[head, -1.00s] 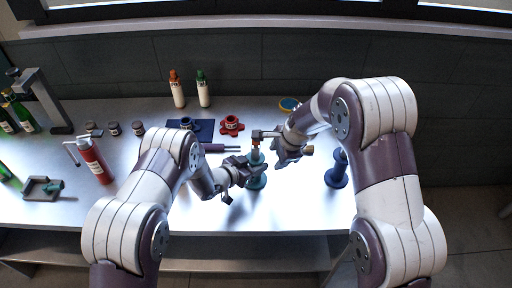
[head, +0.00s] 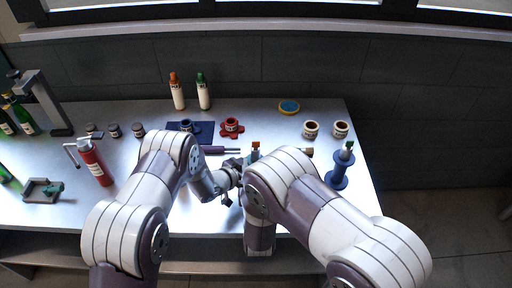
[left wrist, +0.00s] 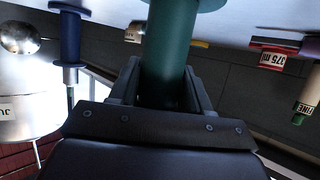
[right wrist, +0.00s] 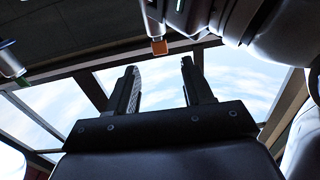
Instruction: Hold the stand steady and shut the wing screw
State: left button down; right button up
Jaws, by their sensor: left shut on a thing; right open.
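The teal-green stand (head: 254,156) is mostly hidden behind my right arm in the head view. A small orange-red piece (head: 255,144) shows at its top; I cannot tell whether it is the wing screw. My left gripper (head: 238,166) is at the stand's left side. In the left wrist view my left gripper (left wrist: 160,78) is shut around the stand's green post (left wrist: 172,50). My right gripper (right wrist: 158,75) is open and empty in its wrist view, with bright windows behind it. An orange-tipped part (right wrist: 159,47) shows above its fingers. The head view hides my right fingers behind the arm.
A blue spool-shaped stand (head: 337,177) is at the right, with two jars (head: 311,129) behind it. A red fire-extinguisher-shaped bottle (head: 94,162) stands left. A blue mat (head: 204,130), red star-shaped holder (head: 232,128) and two capped bottles (head: 203,92) are at the back.

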aim_at(256, 145)
jog(key=w, duration=0.7)
jog(key=shift+w, duration=0.25)
grip_shut()
